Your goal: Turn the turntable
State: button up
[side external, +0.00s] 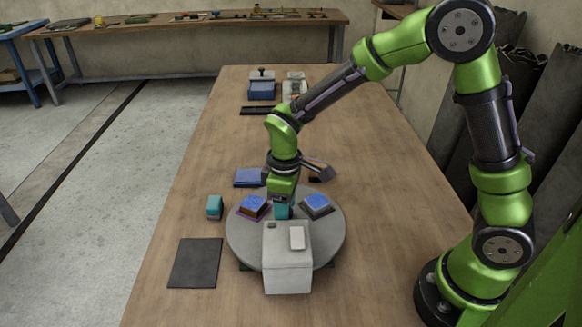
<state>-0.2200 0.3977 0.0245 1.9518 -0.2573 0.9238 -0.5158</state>
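The turntable (240,240) is a round grey disc on the wooden table, near its front. Two blue-topped blocks stand on it: one at the left (253,206) on a purple-edged base, one at the right (317,204) on a dark base. My gripper (282,204) points down over the far part of the disc, between these blocks. A teal piece (282,212) shows right under it; I cannot tell whether the fingers hold it. A light grey box (288,270) stands in front and hides the disc's near part. The fingertips are too small to read.
A teal block (214,207) and a dark flat mat (195,263) lie left of the turntable. A blue block (249,177) and a brush-like tool (319,168) lie behind it. Blue and grey items (262,90) stand at the table's far end. The table's right side is mostly clear.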

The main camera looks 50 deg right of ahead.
grip_shut()
